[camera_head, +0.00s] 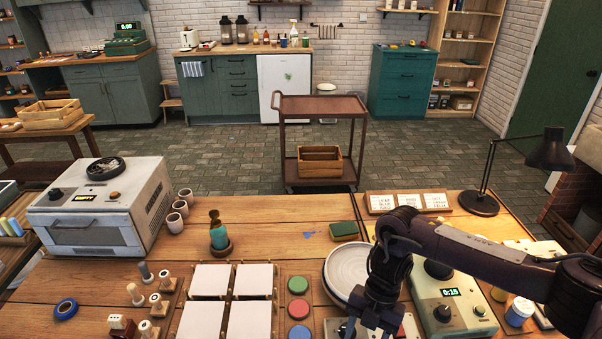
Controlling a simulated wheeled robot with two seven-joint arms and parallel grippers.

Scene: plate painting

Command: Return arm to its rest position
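My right arm reaches in from the right edge over the table, its dark wrist bent downward. My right gripper (374,322) hangs at the bottom of the view, in front of a pale round plate (345,266). The wrist hides the plate's right side. The gripper's fingertips are dark and partly cut off, so their opening is unclear. I see nothing clearly held in it. My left arm and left gripper are out of view.
On the wooden table (265,236), a device with a green display (450,304) stands right of my wrist. A black desk lamp (480,202) stands behind my forearm. White tiles (253,279) and colored paint pots (298,285) lie left of the plate. A kiln-like oven (100,215) stands far left.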

